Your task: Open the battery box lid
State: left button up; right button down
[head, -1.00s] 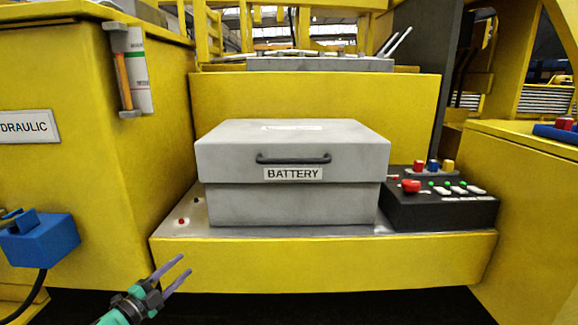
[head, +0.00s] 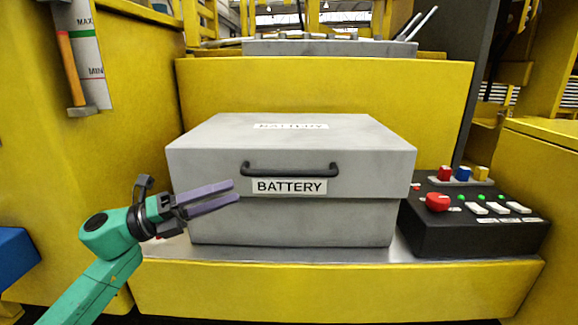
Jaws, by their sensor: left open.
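The grey battery box (head: 290,222) stands on a yellow ledge, with its lid (head: 215,165) down and closed. A dark bar handle (head: 290,172) is fixed on the lid's front face, above a white label reading BATTERY (head: 289,187). My left gripper (head: 237,192) is open and empty. Its two purple fingers point right, in front of the box's left front, with their tips just left of the label and a little below the handle's left end. It appears apart from the handle. My right gripper does not show.
A black control panel (head: 470,240) with a red knob (head: 438,202) and several switches sits right of the box. A gauge tube (head: 85,60) hangs on the yellow wall at left. A blue part (head: 15,262) is at the lower left. The space in front of the ledge is free.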

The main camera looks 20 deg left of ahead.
aim_at(286, 174)
pick_arm(q)
jog(key=p+x, duration=0.1)
jog(key=x, duration=0.2)
jog(key=p+x, duration=0.2)
jog(key=x, duration=0.1)
jog(key=r+p+x, duration=0.1)
jog(key=p+x, duration=0.1)
jog(key=x, duration=0.1)
jog(key=shift+s+d+r, duration=0.1)
jog(key=shift+s, duration=0.05)
jog(key=x, duration=0.1)
jog(key=p+x, duration=0.1)
jog(key=x, duration=0.1)
jog(key=shift+f, duration=0.3)
jog(key=shift+d, duration=0.3)
jog(key=shift+f, duration=0.15)
grip_shut()
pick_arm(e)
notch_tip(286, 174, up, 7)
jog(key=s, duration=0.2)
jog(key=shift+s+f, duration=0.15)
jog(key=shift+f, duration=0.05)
